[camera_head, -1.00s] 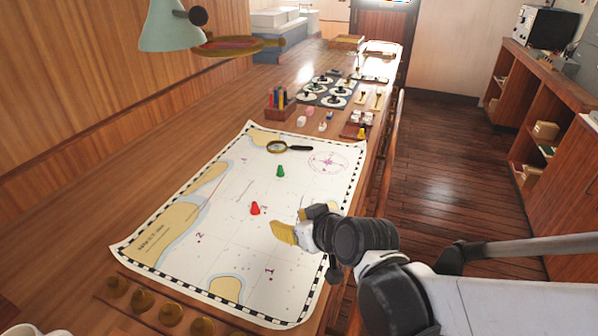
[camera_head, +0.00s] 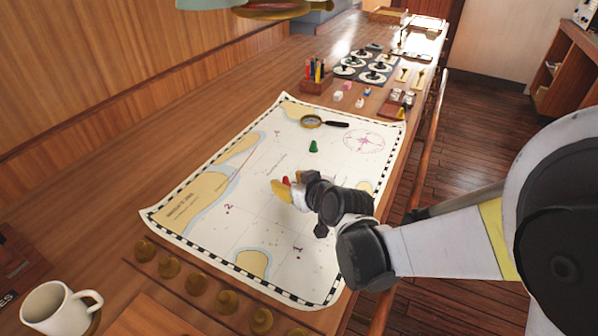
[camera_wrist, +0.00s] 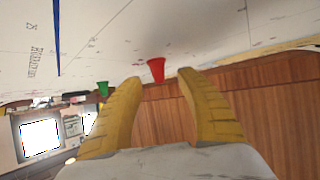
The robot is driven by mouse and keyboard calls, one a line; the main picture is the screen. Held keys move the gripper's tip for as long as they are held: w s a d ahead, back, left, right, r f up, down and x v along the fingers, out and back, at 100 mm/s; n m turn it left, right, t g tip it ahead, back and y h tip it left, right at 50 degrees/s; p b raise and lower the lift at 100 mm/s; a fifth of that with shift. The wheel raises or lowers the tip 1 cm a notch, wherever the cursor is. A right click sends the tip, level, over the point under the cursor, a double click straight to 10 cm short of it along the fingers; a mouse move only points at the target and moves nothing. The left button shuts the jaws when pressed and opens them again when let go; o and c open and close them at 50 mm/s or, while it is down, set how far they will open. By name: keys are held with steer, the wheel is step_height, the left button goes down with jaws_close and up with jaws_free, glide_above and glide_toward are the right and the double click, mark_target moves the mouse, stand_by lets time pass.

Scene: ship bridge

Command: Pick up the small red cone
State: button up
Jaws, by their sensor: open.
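The small red cone (camera_wrist: 156,70) stands on the chart and shows in the wrist view between and just beyond my two yellow fingertips. In the head view only a bit of the red cone (camera_head: 286,181) shows, the rest hidden behind my gripper. My gripper (camera_head: 279,188) is low over the middle of the chart. In the wrist view my gripper (camera_wrist: 160,76) is open, with nothing between the fingers but the cone ahead of them. The chart (camera_head: 255,220) lies flat on the wooden table.
A green cone (camera_head: 314,147) stands on the chart beyond the red one. A magnifying glass (camera_head: 312,121) lies near the chart's far edge. A pen holder (camera_head: 316,77) stands behind it. A white mug (camera_head: 58,307) and several round brass knobs (camera_head: 196,283) are at the near side.

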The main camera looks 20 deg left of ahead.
steer(key=x, duration=0.3)
steer(key=shift+b, duration=0.35)
steer(key=shift+d, duration=0.15)
steer(key=shift+c, duration=0.8)
jaws_close()
steer(key=shift+r, duration=0.15)
